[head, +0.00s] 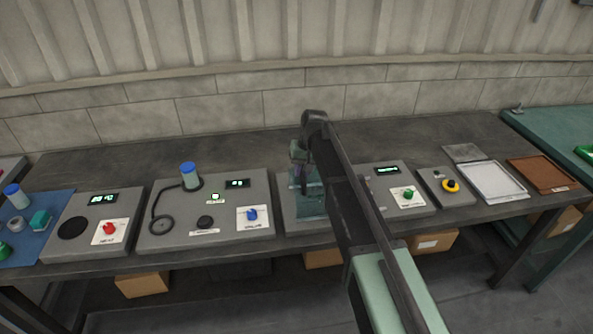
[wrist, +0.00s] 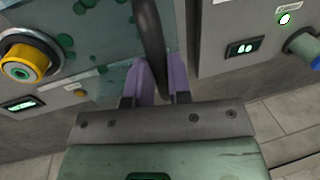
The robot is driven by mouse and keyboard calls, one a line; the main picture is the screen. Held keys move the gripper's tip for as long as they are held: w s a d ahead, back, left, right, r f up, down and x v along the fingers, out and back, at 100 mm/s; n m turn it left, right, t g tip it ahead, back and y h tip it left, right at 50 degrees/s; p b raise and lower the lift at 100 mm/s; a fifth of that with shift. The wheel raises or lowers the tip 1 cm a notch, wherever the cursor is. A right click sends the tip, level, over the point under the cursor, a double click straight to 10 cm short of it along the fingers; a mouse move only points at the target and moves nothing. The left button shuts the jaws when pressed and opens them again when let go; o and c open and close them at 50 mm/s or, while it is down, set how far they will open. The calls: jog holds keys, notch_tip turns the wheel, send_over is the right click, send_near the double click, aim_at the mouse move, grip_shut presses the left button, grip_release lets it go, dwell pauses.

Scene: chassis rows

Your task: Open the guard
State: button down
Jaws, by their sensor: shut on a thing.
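The guard (head: 309,204) is a see-through greenish cover on a grey chassis near the middle of the bench in the head view. In the wrist view the guard (wrist: 112,52) shows as a pale pane with a dark curved handle (wrist: 150,35). My gripper (wrist: 160,78) has purple fingers on either side of this handle and is shut on it. In the head view my gripper (head: 304,182) is at the guard, partly hidden by my arm. How far the guard is raised is hard to tell.
Left of the guard stands a chassis (head: 160,225) with a blue knob (head: 251,215) and a corded blue-topped cylinder (head: 189,174). To the right are a green-knob chassis (head: 385,204), a yellow-ringed button (head: 451,186), a white tray (head: 494,196) and a brown tray (head: 543,187). The bench behind is clear.

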jog(key=shift+a, duration=0.15)
jog(key=c, duration=1.1)
grip_release()
jog(key=shift+s+a, duration=0.1)
jog(key=shift+a, duration=0.1)
jog(key=shift+o, duration=0.2)
jog(key=shift+d, duration=0.1)
notch_tip(320, 180, up, 11)
jog(key=d+p, duration=0.2)
jog(key=p, duration=0.8)
jog(key=shift+w+f+p, duration=0.2)
jog(key=shift+p, duration=0.1)
